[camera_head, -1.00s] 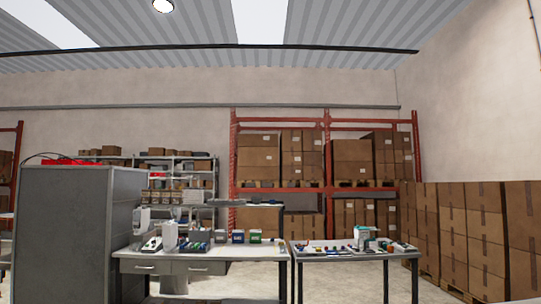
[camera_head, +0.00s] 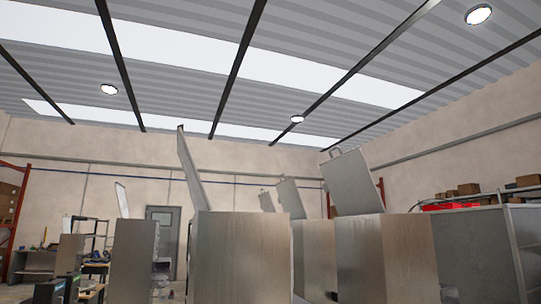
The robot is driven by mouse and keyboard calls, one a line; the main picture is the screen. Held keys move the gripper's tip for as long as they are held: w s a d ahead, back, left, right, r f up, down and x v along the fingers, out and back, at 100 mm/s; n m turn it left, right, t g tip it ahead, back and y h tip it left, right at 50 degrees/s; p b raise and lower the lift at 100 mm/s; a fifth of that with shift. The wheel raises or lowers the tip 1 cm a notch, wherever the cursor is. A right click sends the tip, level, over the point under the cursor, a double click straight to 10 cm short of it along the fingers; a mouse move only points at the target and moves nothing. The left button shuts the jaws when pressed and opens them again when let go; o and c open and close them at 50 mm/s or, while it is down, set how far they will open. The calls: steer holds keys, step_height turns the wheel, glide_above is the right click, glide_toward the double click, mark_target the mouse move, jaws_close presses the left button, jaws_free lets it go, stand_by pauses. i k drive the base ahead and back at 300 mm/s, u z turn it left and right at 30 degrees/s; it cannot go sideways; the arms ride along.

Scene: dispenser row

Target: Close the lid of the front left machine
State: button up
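Several box-shaped metal machines stand along the lower edge of the head view, with raised lids. The nearest one left of centre (camera_head: 242,258) has a tall, thin lid (camera_head: 189,168) standing up, seen nearly edge-on. The nearest one to its right (camera_head: 385,255) has a broad grey lid (camera_head: 352,183) with a handle on top, tilted up and open. I cannot tell for certain which is the front left machine. The machine bottoms are cut off by the frame. My gripper is not in view.
Another machine (camera_head: 134,260) stands farther left, with a raised lid (camera_head: 122,200) behind it. One more machine (camera_head: 315,260) shows between the nearest two. A grey cabinet (camera_head: 480,250) stands at the right. A grey door (camera_head: 163,230) is in the back wall. The floor is mostly hidden.

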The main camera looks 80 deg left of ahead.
mark_target(353, 190)
steer(key=u, duration=2.2)
